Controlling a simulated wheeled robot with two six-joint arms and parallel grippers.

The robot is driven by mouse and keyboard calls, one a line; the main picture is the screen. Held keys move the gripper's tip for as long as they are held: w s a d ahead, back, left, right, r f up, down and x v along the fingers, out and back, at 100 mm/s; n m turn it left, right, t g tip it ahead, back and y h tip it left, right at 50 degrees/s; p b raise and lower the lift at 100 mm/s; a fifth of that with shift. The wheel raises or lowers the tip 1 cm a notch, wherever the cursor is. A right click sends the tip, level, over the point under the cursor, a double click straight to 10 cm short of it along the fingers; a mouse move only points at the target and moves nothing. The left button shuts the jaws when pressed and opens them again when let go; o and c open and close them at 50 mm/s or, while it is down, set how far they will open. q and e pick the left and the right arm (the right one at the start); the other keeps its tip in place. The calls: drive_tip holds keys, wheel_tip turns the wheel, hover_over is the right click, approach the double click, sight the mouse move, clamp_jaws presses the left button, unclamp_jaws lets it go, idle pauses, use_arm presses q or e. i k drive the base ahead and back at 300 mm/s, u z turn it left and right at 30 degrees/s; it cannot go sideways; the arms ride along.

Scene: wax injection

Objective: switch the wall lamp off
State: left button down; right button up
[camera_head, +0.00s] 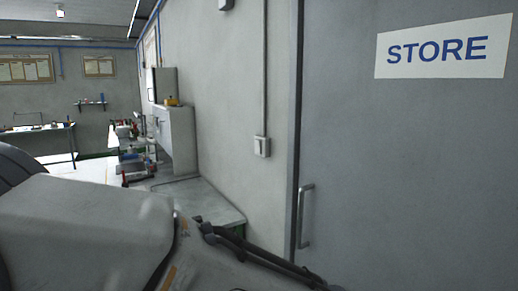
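A small pale switch box (262,146) is fixed to the wall left of the grey door, at the lower end of a vertical conduit (265,65). Its rocker position is too small to tell. My own grey arm links fill the lower left foreground, below and left of the switch. Neither gripper's fingers are in view.
A grey door (400,180) with a STORE sign (441,48) and a handle (304,215) stands at right. A low grey bench top (200,200) runs along the wall below the switch. A wall cabinet (178,140) and a workbench (40,142) are farther left.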

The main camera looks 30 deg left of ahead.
sight(258, 144)
drive_tip(key=u, duration=0.55)
drive_tip(key=k, duration=0.65)
drive_tip(key=u, duration=0.75)
drive_tip(key=i, duration=0.65)
drive_tip(key=z, duration=0.75)
drive_tip(key=i, duration=0.7)
drive_tip(key=z, duration=0.7)
